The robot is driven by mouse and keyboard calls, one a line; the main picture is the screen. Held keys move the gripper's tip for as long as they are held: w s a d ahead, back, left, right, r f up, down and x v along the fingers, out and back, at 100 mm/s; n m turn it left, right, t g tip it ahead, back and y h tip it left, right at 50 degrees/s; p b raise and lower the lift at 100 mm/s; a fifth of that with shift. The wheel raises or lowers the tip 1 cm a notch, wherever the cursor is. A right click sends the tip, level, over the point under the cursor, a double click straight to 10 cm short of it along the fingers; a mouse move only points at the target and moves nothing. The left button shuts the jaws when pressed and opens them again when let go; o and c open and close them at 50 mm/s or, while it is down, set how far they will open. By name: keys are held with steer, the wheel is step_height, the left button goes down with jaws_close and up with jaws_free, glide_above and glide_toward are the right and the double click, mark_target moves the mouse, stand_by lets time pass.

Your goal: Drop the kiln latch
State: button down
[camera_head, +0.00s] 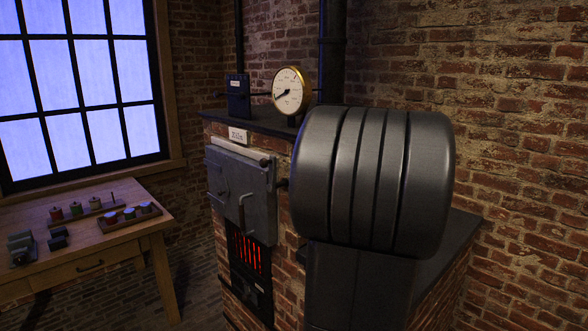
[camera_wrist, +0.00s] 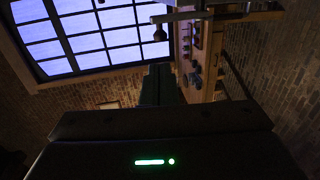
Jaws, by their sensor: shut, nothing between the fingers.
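The brick kiln stands in the middle of the head view, with a small name plate (camera_head: 238,135) on it. Its grey metal door (camera_head: 258,178) looks closed against the front. A lever (camera_head: 216,199) that may be the latch sticks out at the door's left side. A curved handle (camera_head: 243,207) hangs at the door's lower middle. My gripper (camera_wrist: 158,85) shows dark in the wrist view, shut and empty. My arm hides the gripper in the head view.
A brass-rimmed gauge (camera_head: 290,91) and a dark box (camera_head: 238,95) stand on the kiln's dark top. Red glow shows behind a grate (camera_head: 249,252) under the door. A wooden table (camera_head: 112,245) with jars and small blocks stands left, below the window. Brick walls enclose the corner.

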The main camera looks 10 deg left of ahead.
mark_target(267, 162)
steer(key=p+x, duration=0.1)
steer(key=x, duration=1.2)
steer(key=shift+a, duration=0.5)
steer(key=shift+r+p, duration=0.15)
steer(key=shift+p, duration=0.2)
